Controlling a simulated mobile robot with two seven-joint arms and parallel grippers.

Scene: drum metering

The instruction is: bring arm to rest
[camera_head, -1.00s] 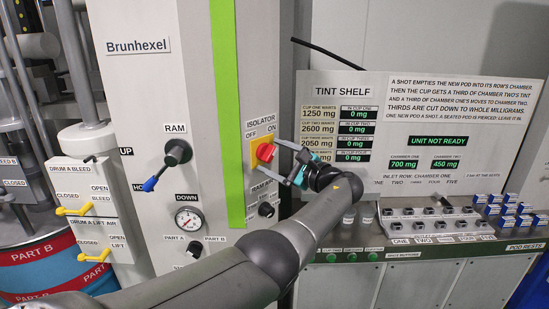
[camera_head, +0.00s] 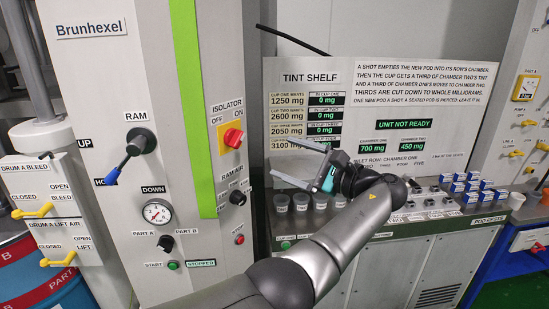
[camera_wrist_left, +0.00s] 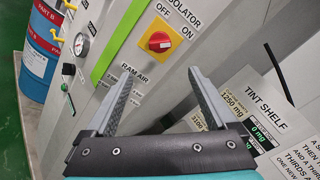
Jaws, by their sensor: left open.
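My left gripper (camera_head: 300,164) is open and empty. In the head view it is in front of the tint shelf panel (camera_head: 404,75), to the right of the tall Brunhexel cabinet (camera_head: 100,75), with its fingers pointing left. The left wrist view shows its two fingers (camera_wrist_left: 158,88) spread apart, with nothing between them. The red isolator knob (camera_head: 233,138) on its yellow plate is up and left of the gripper, apart from it; it also shows in the left wrist view (camera_wrist_left: 159,42). My left arm crosses the lower middle and hides part of the bench. My right gripper is not in view.
Several cups (camera_head: 300,201) stand on the bench below the gripper. Several blue and white pods (camera_head: 472,183) lie to the right. The ram lever (camera_head: 135,150) and pressure gauge (camera_head: 157,212) are on the cabinet. The display (camera_head: 404,122) reads UNIT NOT READY.

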